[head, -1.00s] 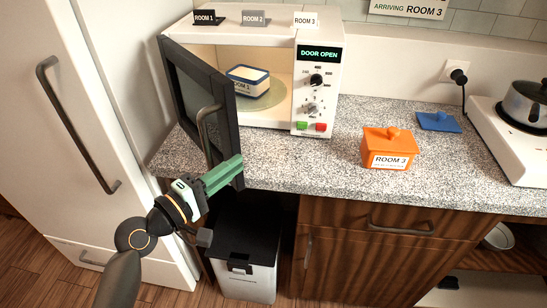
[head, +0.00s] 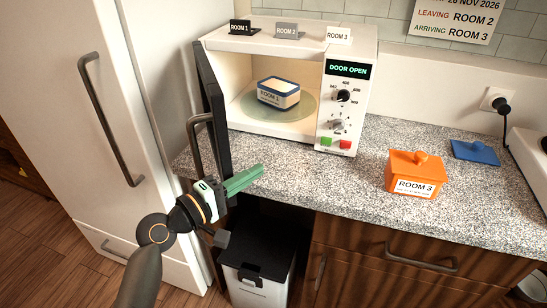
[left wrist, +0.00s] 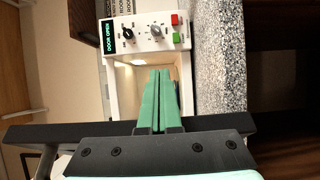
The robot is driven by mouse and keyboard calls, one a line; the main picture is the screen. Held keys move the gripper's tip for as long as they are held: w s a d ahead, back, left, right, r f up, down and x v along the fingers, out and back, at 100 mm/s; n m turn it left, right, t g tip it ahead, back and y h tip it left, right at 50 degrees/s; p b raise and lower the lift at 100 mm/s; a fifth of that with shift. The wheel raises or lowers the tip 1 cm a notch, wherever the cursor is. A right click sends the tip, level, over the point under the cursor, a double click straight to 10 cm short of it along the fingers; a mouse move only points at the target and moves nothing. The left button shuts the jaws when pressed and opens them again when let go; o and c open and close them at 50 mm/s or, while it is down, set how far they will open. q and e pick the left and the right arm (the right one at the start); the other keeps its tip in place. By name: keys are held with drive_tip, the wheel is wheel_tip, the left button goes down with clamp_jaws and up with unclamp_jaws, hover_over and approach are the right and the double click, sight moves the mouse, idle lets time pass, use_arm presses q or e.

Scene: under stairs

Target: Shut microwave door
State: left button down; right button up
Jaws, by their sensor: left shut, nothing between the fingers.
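The microwave (head: 305,42) stands on the counter, its display reading DOOR OPEN. Its dark door (head: 217,125) stands wide open at the left, nearly edge-on in the head view, with a grey bar handle (head: 195,140) on its outer face. My left gripper (head: 260,169) has green fingers, shut and empty. It is in front of the counter by the door's lower free end, fingertips to the right of the door. In the left wrist view the fingers (left wrist: 160,75) point at the open cavity, and the door (left wrist: 50,132) crosses behind them. Whether they touch is unclear. My right gripper is not in view.
A white, blue-rimmed container (head: 278,94) sits inside the microwave. An orange lidded box (head: 415,172) and a blue lid (head: 475,151) lie on the counter (head: 310,180) to the right. The fridge (head: 130,70) is close left of the door. A bin (head: 255,290) stands below.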

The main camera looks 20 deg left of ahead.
use_arm(q)
drive_tip(key=x, duration=0.6)
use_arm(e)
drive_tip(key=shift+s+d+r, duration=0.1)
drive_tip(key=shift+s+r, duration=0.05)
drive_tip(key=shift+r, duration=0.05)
use_arm(q)
drive_tip(key=shift+w+a+r, duration=0.1)
drive_tip(key=shift+a+r, duration=0.05)
drive_tip(key=shift+r, duration=0.05)
idle(1.0)
